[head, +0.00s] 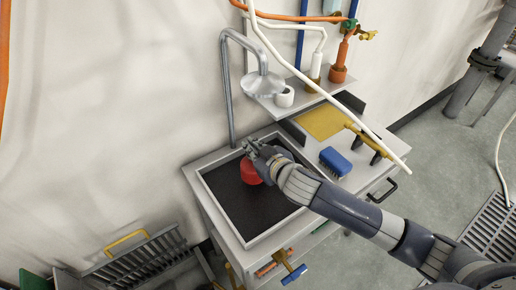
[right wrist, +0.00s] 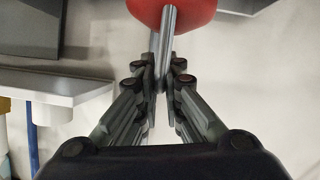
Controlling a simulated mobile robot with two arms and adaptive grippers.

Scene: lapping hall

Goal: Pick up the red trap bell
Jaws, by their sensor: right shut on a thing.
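The red trap bell (head: 250,173) shows over the dark inside of a grey-rimmed basin (head: 222,208) on the bench. Its red body also shows at the top edge of the right wrist view (right wrist: 172,12), partly cut off, with a metal stem between my fingers. My right gripper (head: 256,150) reaches in from the right, and its fingers (right wrist: 161,78) are shut on the stem of the bell. The arm covers part of the bell in the head view. I cannot tell whether the bell touches the basin floor. My left gripper is not in view.
A blue brush (head: 335,161) and a yellow plate (head: 321,122) lie right of the basin. A bent pipe with a shower head (head: 263,84) stands behind it. A shelf holds a white cup (head: 284,97). A white hose (head: 345,111) hangs across. A slotted rack (head: 140,262) stands lower left.

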